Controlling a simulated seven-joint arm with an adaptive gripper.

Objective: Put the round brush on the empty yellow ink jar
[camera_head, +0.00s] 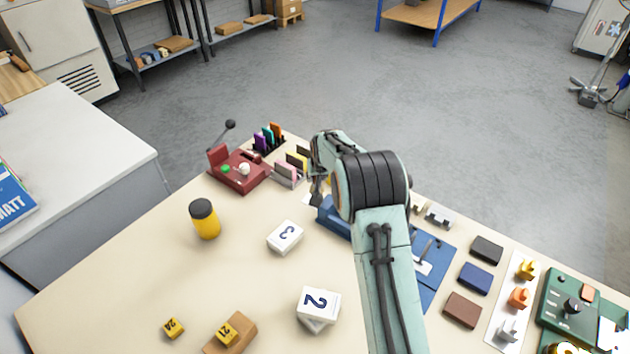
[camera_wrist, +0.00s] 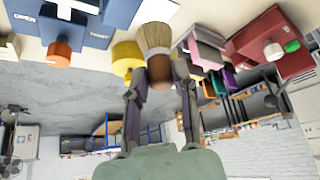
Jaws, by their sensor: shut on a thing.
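My gripper (camera_wrist: 160,88) is shut on the round brush (camera_wrist: 155,38), with one dark finger on each side of its brown handle. The pale bristles point toward the table, which is at the top of the wrist view. In the head view my gripper (camera_head: 317,192) is mostly hidden behind my arm, and the brush cannot be made out. A yellow jar with a dark top (camera_head: 205,219) stands upright at the left of the table, apart from my gripper. A rounded yellow thing (camera_wrist: 124,58) shows beside the brush; I cannot tell whether it is a jar.
A dark red device (camera_head: 238,170) with a lever and a rack of coloured items (camera_head: 268,138) stand at the far edge. White numbered blocks (camera_head: 285,237) (camera_head: 319,305) lie mid-table. Blue equipment (camera_head: 334,217) is near my gripper. Clear tabletop surrounds the yellow jar.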

